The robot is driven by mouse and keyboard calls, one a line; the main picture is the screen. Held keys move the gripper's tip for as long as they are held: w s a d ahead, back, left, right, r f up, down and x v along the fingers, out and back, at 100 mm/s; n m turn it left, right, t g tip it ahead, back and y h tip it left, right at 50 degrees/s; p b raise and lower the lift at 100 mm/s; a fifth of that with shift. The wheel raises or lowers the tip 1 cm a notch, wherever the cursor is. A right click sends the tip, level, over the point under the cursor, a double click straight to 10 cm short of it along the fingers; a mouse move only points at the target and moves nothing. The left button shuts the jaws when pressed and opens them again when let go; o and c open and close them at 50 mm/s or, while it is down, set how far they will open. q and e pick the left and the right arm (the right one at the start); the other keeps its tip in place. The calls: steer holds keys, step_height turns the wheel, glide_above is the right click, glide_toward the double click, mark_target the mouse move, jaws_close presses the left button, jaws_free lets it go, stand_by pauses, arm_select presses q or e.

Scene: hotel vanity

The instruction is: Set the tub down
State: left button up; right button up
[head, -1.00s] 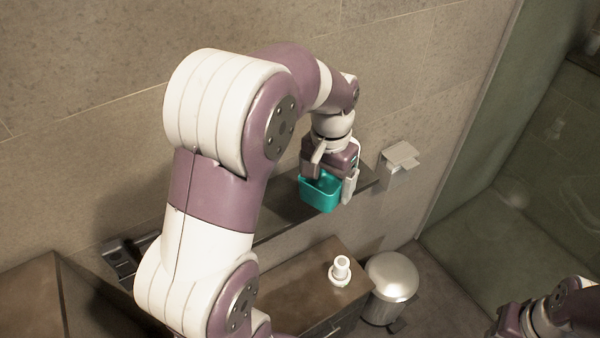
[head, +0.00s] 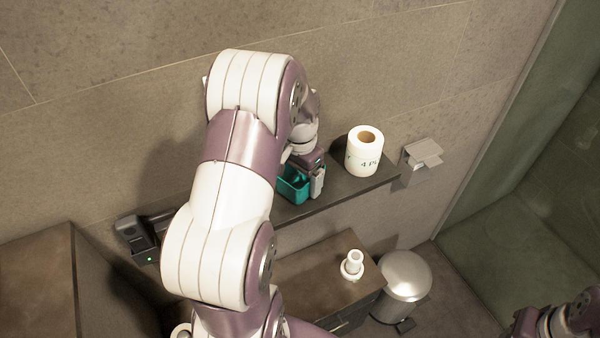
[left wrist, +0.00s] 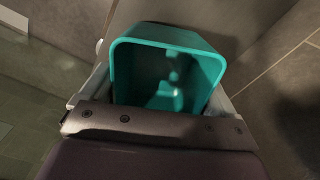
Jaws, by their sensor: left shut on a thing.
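The teal tub (head: 293,188) is at the wall shelf (head: 345,190), left of the toilet roll. My left gripper (head: 303,180) is shut on the tub, with its fingers on either side. In the left wrist view the open tub (left wrist: 165,70) fills the space between the fingers, and its inside looks empty apart from pale glints. I cannot tell whether its base touches the shelf. Part of my right arm shows at the lower right corner; its fingers cannot be made out.
A toilet roll (head: 364,153) stands on the shelf. A black device (head: 137,238) with a green light is at the shelf's left end. A paper holder (head: 420,158) is on the wall. Below are a wooden cabinet (head: 312,277) with a white item (head: 352,265) and a metal bin (head: 404,276).

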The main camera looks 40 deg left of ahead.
arm_select(q)
steer(key=shift+w+f, duration=0.15)
steer(key=shift+f, duration=0.1)
steer(key=o, duration=0.8)
steer(key=shift+r, duration=0.1)
